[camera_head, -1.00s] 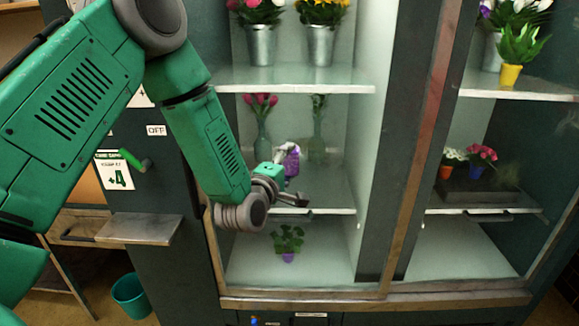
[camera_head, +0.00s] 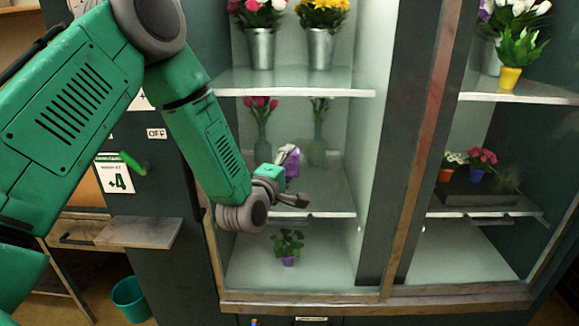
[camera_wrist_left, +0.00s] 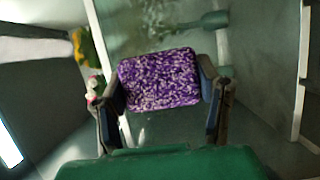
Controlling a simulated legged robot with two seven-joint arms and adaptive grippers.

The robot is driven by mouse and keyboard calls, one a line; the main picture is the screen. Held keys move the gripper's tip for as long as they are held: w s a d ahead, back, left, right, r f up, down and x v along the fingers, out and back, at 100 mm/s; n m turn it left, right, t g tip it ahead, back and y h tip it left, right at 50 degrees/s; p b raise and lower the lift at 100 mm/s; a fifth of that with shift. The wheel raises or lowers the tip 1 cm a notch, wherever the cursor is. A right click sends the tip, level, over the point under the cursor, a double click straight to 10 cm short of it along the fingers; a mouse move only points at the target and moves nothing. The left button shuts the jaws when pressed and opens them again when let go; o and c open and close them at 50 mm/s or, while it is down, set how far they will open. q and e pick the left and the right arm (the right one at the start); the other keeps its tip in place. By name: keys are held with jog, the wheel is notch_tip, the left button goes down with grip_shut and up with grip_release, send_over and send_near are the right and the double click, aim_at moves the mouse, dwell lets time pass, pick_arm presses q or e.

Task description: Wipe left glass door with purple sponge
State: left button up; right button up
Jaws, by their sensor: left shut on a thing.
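My left gripper (camera_head: 287,172) is in front of the left glass door (camera_head: 335,185), at the height of the middle shelf. It is shut on the purple sponge (camera_head: 293,160). In the left wrist view the speckled purple sponge (camera_wrist_left: 160,79) sits between both fingers, with its broad face showing. I cannot tell whether the sponge touches the glass. A cloudy, smudged patch (camera_wrist_left: 165,25) shows on the glass beyond the sponge in the left wrist view. My right gripper is not in view.
Behind the left door stand metal buckets of flowers (camera_head: 261,48), vases with tulips (camera_head: 262,128) and a small plant in a purple pot (camera_head: 288,262). A vertical frame post (camera_head: 415,165) divides the doors. A ledge (camera_head: 140,232) juts out at left, above a teal bin (camera_head: 129,298).

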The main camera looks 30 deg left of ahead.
pick_arm(q)
jog(key=shift+w+a, duration=0.25)
jog(key=shift+w, duration=0.1)
jog(key=shift+d, duration=0.1)
